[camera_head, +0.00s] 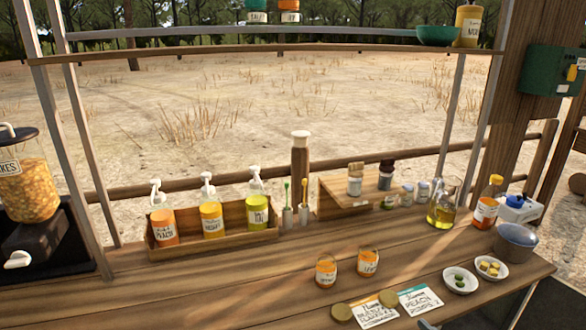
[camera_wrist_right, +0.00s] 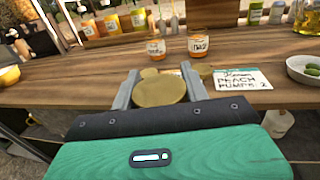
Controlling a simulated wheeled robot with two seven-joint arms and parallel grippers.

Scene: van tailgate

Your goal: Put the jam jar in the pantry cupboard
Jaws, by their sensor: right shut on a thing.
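My right gripper (camera_wrist_right: 158,88) shows in the right wrist view, with its two grey fingers on either side of a round gold lid (camera_wrist_right: 160,92). It is shut on this gold-lidded thing, which looks like the top of a jar. The body below the lid is hidden, so I cannot read a label. The held thing is in front of the wooden counter's near edge in that view. I cannot make out a pantry cupboard in either view. My left gripper is in neither view.
Two loose gold lids (camera_head: 341,313) (camera_head: 388,297) lie by printed cards (camera_head: 420,298). Small bowls (camera_head: 460,280) and a grey pot (camera_head: 516,243) are at right. A pump-bottle rack (camera_head: 215,238) stands behind.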

